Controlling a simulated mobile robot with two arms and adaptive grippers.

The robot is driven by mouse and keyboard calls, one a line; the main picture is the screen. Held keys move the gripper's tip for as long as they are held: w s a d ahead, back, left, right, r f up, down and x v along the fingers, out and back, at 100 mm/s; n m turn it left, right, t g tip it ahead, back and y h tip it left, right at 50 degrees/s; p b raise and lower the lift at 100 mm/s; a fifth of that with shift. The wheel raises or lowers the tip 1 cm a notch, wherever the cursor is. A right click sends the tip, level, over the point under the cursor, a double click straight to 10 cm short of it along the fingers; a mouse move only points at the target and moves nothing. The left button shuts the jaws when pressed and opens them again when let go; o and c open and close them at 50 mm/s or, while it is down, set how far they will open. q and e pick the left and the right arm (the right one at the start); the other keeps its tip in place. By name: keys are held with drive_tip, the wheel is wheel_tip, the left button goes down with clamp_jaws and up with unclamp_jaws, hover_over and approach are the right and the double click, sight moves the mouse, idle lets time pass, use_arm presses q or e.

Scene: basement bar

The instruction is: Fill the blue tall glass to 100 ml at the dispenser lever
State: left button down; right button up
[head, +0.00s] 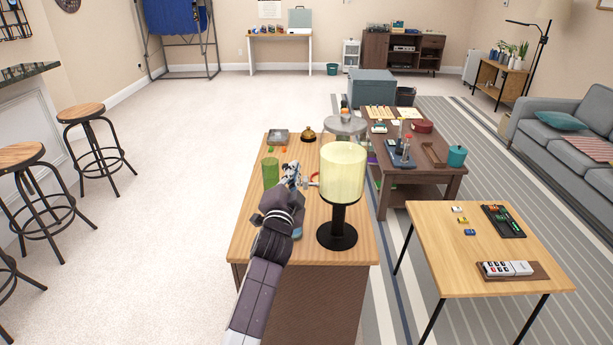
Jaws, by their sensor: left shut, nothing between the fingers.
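The dispenser (342,172) is a pale yellow cylinder on a black stand, at the right side of the wooden counter in the head view. A small tap with a red part (314,178) sticks out from its left side. My left gripper (298,178) is shut and empty, right beside this tap; I cannot tell whether it touches it. A blue piece (299,223), seemingly the blue tall glass, shows just right of my left wrist, below the tap; my arm hides most of it. Its liquid level cannot be seen. My right gripper is not in view.
A green glass (270,172) stands left of my gripper. A metal tray (278,137) and a brass bell (309,134) sit at the counter's far end. A round grey stool or table (345,126) stands behind the dispenser.

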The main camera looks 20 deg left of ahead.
use_arm(q)
drive_tip(key=shift+s+a+f+n, duration=0.15)
drive_tip(key=shift+a+n, duration=0.15)
drive_tip(key=shift+n, duration=0.4)
idle(0.9)
